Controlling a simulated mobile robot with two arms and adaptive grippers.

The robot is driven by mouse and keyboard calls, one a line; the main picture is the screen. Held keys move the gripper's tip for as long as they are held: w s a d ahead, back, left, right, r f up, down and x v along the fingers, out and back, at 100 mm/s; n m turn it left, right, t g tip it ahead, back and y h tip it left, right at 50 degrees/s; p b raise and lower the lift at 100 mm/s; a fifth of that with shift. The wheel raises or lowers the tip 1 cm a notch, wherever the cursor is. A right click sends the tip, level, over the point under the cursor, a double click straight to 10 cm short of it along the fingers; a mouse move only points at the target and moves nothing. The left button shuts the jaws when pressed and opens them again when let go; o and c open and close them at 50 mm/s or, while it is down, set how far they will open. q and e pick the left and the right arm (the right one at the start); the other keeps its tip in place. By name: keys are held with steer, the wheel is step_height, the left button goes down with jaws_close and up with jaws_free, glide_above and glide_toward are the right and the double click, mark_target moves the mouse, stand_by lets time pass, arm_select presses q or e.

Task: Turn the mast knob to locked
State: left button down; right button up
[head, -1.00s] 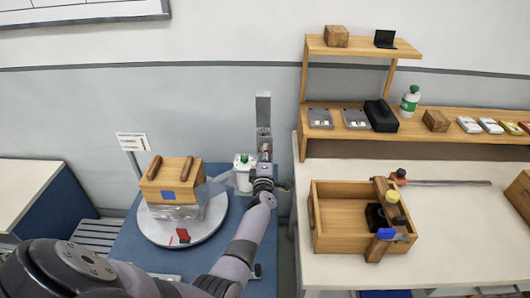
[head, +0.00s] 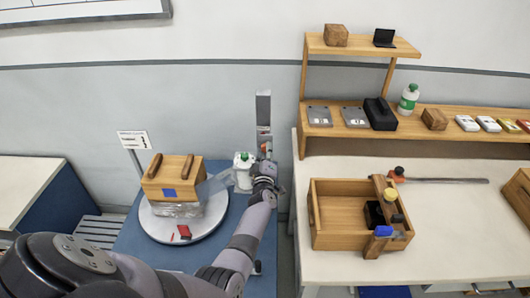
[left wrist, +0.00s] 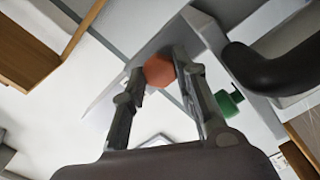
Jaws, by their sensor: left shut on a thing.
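The grey mast (head: 263,108) stands upright against the wall behind the blue stand. The mast knob (left wrist: 159,70) is a red-orange, faceted piece in the left wrist view, set by the mast's grey plate (left wrist: 205,30). My left gripper (left wrist: 158,72) has one finger on each side of the knob and is shut on it. In the head view my left gripper (head: 264,152) is at the lower part of the mast and hides the knob there. I cannot read a locked mark or the knob's angle. My right gripper is not in view.
A white container with a green top (head: 243,172) stands close to the left of my wrist. A wooden box (head: 172,178) sits on a round white turntable (head: 206,225). The table at right holds a wooden tray (head: 338,242) under shelves (head: 470,112).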

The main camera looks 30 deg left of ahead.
arm_select(q)
steer(key=shift+d+f, duration=0.1)
steer(key=c, duration=1.2)
jaws_free()
steer(key=shift+c, duration=0.2)
